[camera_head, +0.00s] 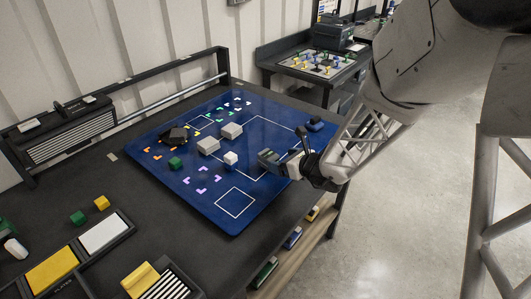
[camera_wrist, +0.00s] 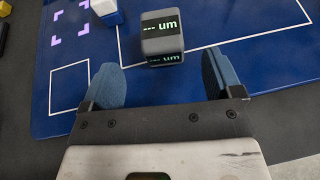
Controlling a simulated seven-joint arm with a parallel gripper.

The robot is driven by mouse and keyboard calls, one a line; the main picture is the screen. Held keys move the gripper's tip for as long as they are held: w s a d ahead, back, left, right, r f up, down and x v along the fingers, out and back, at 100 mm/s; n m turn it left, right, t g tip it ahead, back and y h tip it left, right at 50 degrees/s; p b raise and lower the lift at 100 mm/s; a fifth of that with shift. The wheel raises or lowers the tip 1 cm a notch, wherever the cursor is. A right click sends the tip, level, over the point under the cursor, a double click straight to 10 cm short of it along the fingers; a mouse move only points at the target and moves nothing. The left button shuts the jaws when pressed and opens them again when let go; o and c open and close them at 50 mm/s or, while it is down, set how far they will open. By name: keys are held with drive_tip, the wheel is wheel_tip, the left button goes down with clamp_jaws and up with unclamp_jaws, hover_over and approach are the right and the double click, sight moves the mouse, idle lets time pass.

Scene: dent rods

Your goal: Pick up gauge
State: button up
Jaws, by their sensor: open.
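The gauge (camera_wrist: 163,24) is a dark grey block with "--- um" in green on its display faces. It sits on the blue mat (camera_wrist: 225,20), just beyond my fingertips in the wrist view. My gripper (camera_wrist: 160,72) is open, with one blue-padded finger to each side and nothing between them. In the head view the gauge (camera_head: 266,157) is at the right part of the mat, partly hidden by my gripper (camera_head: 290,164), which comes in from the right.
A white-and-blue block (camera_wrist: 106,10) stands left of the gauge. Grey blocks (camera_head: 208,145), a green block (camera_head: 175,163) and a dark object (camera_head: 173,135) lie further left on the mat. A dark blue object (camera_head: 315,124) is at its right edge. The mat's front area is clear.

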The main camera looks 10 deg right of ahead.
sight(271, 156)
drive_tip(key=shift+w+f, duration=0.1)
idle(0.3)
drive_tip(key=shift+x, duration=1.25)
drive_tip(key=shift+w+a, duration=0.1)
drive_tip(key=shift+w, duration=0.05)
drive_tip(key=shift+x, duration=2.4)
drive_tip(key=shift+w, duration=0.1)
drive_tip(key=c, duration=1.1)
drive_tip(key=shift+r, duration=0.25)
